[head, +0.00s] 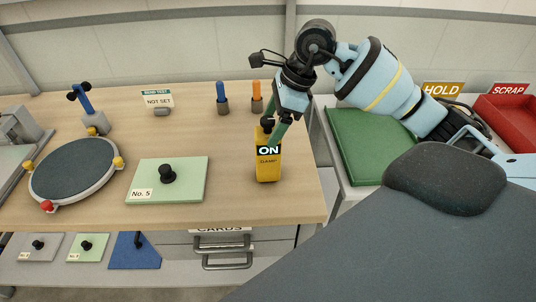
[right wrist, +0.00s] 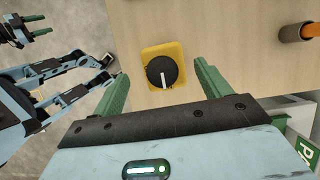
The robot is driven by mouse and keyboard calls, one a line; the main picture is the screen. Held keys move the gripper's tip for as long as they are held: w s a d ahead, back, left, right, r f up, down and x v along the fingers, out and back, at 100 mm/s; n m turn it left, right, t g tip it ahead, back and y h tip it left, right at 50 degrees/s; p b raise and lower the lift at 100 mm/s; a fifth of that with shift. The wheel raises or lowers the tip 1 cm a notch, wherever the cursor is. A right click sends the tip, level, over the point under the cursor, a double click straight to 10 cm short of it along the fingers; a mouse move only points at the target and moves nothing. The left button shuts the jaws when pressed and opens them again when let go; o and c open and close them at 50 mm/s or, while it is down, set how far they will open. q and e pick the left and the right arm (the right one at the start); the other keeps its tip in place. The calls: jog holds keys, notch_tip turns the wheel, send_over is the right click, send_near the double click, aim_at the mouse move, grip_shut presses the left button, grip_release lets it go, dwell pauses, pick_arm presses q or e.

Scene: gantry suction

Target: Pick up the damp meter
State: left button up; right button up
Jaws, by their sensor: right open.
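The damp meter (head: 268,165) is a yellow upright block with a black "ON" label, standing near the right end of the wooden bench. In the right wrist view the yellow meter (right wrist: 176,50) shows from above with a round black knob (right wrist: 161,72) on it. My right gripper (head: 273,134) is open at the meter's top, and one green finger hides part of it. In the right wrist view its fingers (right wrist: 160,88) stand on either side of the meter, with gaps. My left gripper (right wrist: 40,27) shows small at that view's upper left corner; its jaws are unclear.
A green plate "No. 5" (head: 190,190) with a black knob lies left of the meter. A blue post (head: 221,92) and an orange post (head: 257,90) stand behind. A round grey plate (head: 76,168) is farther left. A green tray (head: 357,145) and a red tray (head: 510,120) lie right.

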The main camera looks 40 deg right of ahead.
aim_at(268, 135)
jog(key=shift+d+x, duration=0.15)
jog(key=shift+x, duration=1)
jog(key=shift+d+x, duration=0.2)
jog(key=shift+x, duration=0.95)
jog(key=shift+w, duration=0.1)
grip_shut()
